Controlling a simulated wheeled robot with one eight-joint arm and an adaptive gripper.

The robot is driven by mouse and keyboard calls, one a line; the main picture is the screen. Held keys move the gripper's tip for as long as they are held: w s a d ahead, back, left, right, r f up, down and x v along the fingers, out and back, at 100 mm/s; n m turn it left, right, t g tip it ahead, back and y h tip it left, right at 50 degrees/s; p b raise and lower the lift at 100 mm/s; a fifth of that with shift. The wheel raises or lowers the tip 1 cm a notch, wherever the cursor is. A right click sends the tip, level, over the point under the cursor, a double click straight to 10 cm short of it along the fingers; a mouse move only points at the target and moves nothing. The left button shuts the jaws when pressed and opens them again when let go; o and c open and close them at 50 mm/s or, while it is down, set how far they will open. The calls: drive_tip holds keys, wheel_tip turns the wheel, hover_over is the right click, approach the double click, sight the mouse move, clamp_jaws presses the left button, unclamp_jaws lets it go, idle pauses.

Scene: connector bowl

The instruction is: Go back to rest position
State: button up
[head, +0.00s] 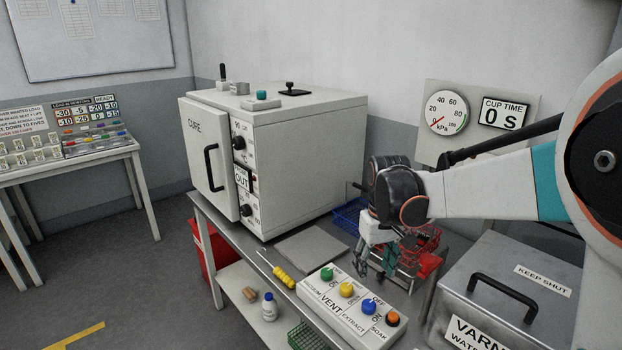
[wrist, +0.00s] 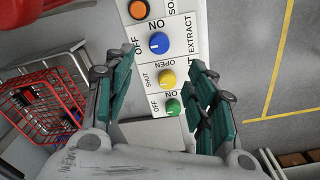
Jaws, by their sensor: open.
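My gripper (head: 376,262) hangs from my arm at the right of the head view, pointing down behind the control box. In the wrist view my gripper (wrist: 160,92) shows its teal fingers spread apart, with nothing between them. The control box (head: 340,312) lies below, with green, yellow, blue and orange knobs in a row. In the wrist view the blue knob (wrist: 159,43) and yellow knob (wrist: 167,79) show in the gap between the fingers, and the gripper looks apart from them.
A white CURE oven (head: 300,155) stands behind, door closed. A red wire basket (head: 422,243) is close to the gripper. A lidded varnish tank (head: 515,285) is at the right. A yellow-handled hook tool (head: 284,277) lies at the bench's front. A gauge panel (head: 425,150) stands behind.

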drive_tip(key=s+r+m+t, duration=0.1)
drive_tip(key=s+r+t, duration=0.2)
drive_tip(key=s, duration=0.8)
drive_tip(key=s+r+m+t, duration=0.1)
drive_tip(key=s+r+t, duration=0.2)
drive_tip(key=s, duration=0.8)
drive_tip(key=shift+s+t, duration=0.25)
drive_tip(key=shift+t, duration=0.15)
drive_tip(key=shift+a, duration=0.1)
